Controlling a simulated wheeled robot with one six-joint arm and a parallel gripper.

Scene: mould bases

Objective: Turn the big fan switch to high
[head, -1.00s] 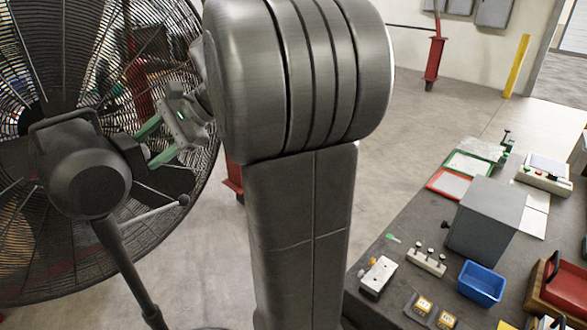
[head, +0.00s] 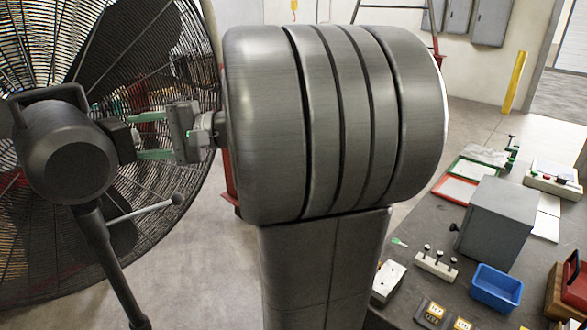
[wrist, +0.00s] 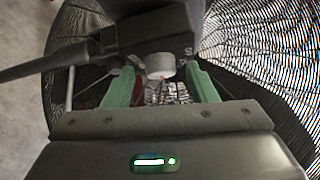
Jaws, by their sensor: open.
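The big fan (head: 70,150) stands at the left in the head view, with a black motor housing and a wire cage. A small black switch box (head: 119,138) sticks out from the right side of the motor. My gripper (head: 138,137) is open, its green fingers pointing left at this box, one above the other. In the wrist view, a pale grey round knob (wrist: 160,66) on the box (wrist: 150,38) lies between the fingertips (wrist: 161,72), with a small red mark at its lower edge. Gaps show on both sides of the knob. I cannot read its setting.
A metal rod with a round end (head: 150,207) projects below the motor. The fan's dark pole (head: 110,260) stands below. At right, a dark workbench (head: 400,255) carries a grey box (head: 497,222), a blue bin (head: 495,287) and small parts. My arm hides the middle.

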